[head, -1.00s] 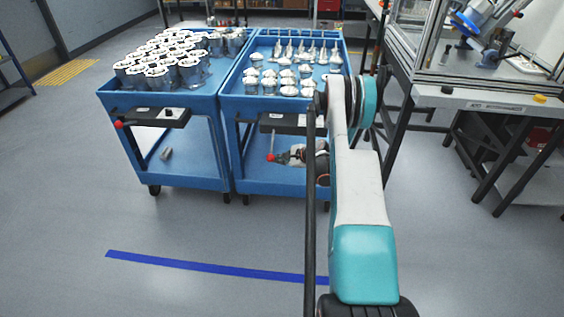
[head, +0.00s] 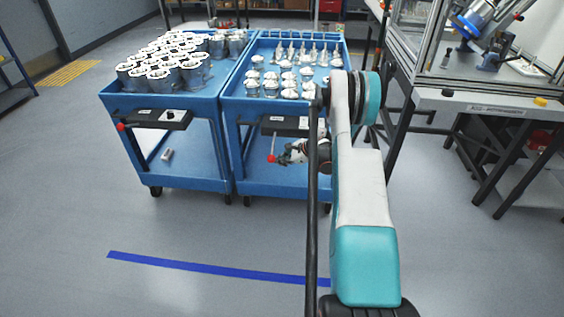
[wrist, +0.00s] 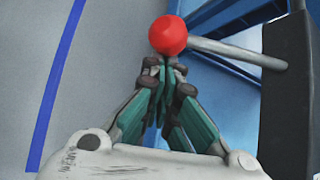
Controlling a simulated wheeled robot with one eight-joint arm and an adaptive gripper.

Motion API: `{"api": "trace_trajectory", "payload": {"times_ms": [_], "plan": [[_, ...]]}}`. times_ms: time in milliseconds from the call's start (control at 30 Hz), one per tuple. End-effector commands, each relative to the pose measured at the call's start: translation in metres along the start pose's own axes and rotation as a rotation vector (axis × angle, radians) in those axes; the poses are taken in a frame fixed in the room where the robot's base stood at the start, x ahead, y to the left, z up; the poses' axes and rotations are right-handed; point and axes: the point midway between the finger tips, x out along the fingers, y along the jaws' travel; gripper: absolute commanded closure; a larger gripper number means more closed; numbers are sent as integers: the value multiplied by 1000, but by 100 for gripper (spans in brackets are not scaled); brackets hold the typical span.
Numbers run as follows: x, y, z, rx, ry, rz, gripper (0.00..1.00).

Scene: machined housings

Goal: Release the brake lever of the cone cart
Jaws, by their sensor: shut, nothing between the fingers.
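The cone cart is the right blue cart (head: 229,105), with rows of white-topped and cone-shaped parts on its top tray. Its brake lever has a red ball knob (head: 271,158) and hangs down from a dark box (head: 290,126) on the cart's front. In the wrist view the knob (wrist: 168,35) is just beyond the fingertips, and the lever's grey rod (wrist: 238,54) runs right to the dark box (wrist: 288,98). My gripper (wrist: 167,68) is shut and empty, its tips close to the knob; whether they touch I cannot tell. In the head view my gripper (head: 284,157) is just right of the knob.
A second blue cart (head: 133,101) with cylindrical housings stands close on the left; its red-knobbed lever (head: 121,127) sticks out sideways. A workbench (head: 470,103) stands at the right. A blue floor line (head: 215,269) crosses the clear floor in front.

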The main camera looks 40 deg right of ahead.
Motion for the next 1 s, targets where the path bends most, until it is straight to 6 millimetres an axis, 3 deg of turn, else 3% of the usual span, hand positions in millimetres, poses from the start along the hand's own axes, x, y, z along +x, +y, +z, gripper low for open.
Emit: {"api": "trace_trajectory", "payload": {"times_ms": [133,533,1000], "plan": [[-12,0,13,12,-2,15,100],[-48,-10,46,267,-2,292,100],[-73,-29,70,260,-2,283,100]]}}
